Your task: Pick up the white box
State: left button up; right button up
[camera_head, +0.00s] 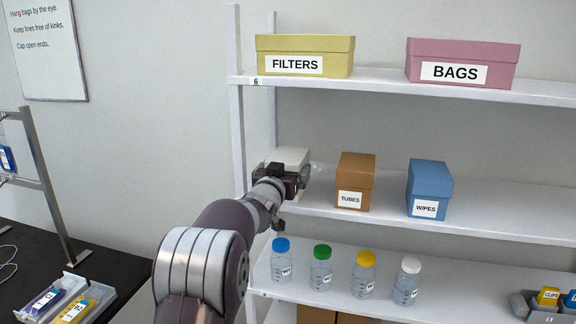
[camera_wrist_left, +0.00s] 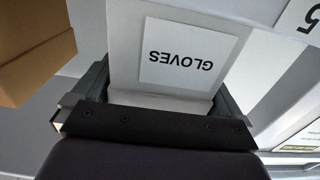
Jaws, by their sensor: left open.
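The white box (camera_head: 290,156) stands at the left end of the middle shelf, partly hidden behind my left gripper (camera_head: 303,174). In the left wrist view the white box (camera_wrist_left: 190,90) shows an upside-down GLOVES label. There, the fingers of my left gripper (camera_wrist_left: 165,92) are open, one on each side of the box. I cannot tell whether they touch it. The right gripper is not in view.
The brown TUBES box (camera_head: 356,181) and blue WIPES box (camera_head: 429,188) stand to the right on the middle shelf (camera_head: 500,205). Capped bottles (camera_head: 321,267) line the shelf below. The yellow FILTERS box (camera_head: 305,56) and pink BAGS box (camera_head: 462,62) are above.

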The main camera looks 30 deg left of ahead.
pick_arm(q)
jog(key=shift+x, duration=0.75)
jog(key=shift+w+f, duration=0.1)
jog(key=shift+w, duration=0.3)
jog(key=shift+s, duration=0.2)
jog(key=c, duration=0.7)
jog(key=shift+w+r, duration=0.1)
jog(key=shift+r, duration=0.15)
jog(key=shift+c, duration=0.3)
notch_tip(320, 180, up, 10)
jog(key=shift+f+p, duration=0.15)
jog(key=shift+p, duration=0.7)
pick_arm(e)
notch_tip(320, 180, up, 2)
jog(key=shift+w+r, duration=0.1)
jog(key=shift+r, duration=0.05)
